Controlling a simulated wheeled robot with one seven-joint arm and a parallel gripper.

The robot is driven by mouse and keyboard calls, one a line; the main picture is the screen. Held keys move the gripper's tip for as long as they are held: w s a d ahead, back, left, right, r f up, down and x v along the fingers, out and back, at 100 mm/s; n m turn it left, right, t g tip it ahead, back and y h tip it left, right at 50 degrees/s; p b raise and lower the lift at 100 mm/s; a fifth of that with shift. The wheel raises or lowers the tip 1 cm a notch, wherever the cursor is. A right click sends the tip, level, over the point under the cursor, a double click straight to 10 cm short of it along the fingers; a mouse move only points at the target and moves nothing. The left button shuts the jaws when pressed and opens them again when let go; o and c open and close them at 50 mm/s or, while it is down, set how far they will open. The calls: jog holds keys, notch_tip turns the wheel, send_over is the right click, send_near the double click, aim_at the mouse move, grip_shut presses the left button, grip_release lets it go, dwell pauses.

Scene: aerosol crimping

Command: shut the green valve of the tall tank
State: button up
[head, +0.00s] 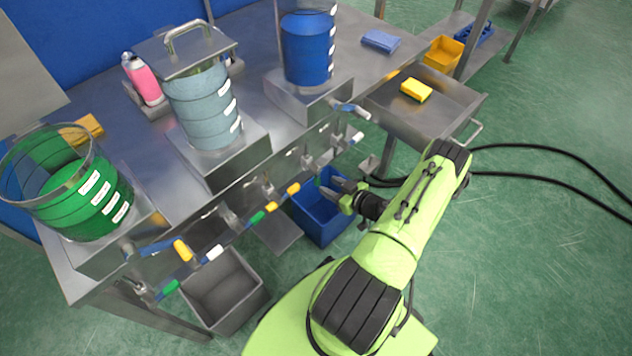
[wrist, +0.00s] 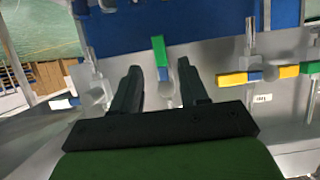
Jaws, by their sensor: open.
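The tank with blue liquid (head: 308,50) stands at the far end of the bench, its clear wall running past the frame's top edge; it looks like the tall one. In the wrist view a green valve handle (wrist: 159,48) with a blue part stands upright in the picture, on a metal fitting. My gripper (head: 328,184) is low in front of the bench, above the blue bin. In the wrist view my gripper (wrist: 159,67) is open and empty, with the green handle showing between its fingertips. I cannot tell their depth apart.
A yellow valve handle (wrist: 232,78) and another yellow one (wrist: 289,72) sit close on the right in the wrist view. A white handle (wrist: 60,103) is at left. Below the bench stand a blue bin (head: 315,222) and a grey bin (head: 225,298). Open floor lies right.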

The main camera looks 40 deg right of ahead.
aim_at(319, 180)
jog(key=b+x, duration=0.1)
jog(key=x, duration=0.6)
jog(key=shift+b, duration=0.4)
jog(key=shift+c, duration=0.4)
grip_shut()
